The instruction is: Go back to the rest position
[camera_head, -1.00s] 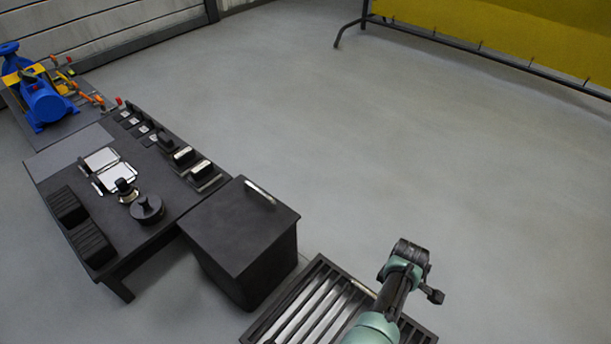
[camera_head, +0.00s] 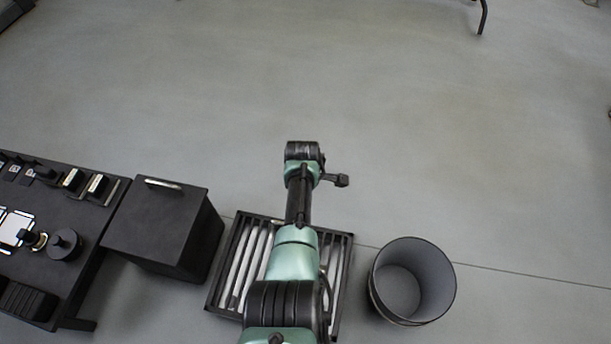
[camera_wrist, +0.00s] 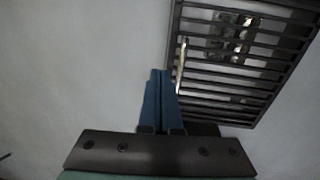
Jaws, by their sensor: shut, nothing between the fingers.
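My gripper (camera_wrist: 160,76) shows in the wrist view as two blue fingers pressed together with nothing between them. It is over the grey floor, beside the slatted black grate (camera_wrist: 273,55) in that picture. In the head view my arm reaches forward over the same grate (camera_head: 345,262), and its wrist end is above the floor beyond it. The fingers cannot be made out in the head view.
A black cabinet (camera_head: 153,221) stands left of the grate, beside a dark workbench (camera_head: 82,210) holding small parts. A round grey bin (camera_head: 448,277) stands to the right. Open floor (camera_head: 420,120) lies ahead. A dark stand leg (camera_head: 484,18) is at the top right.

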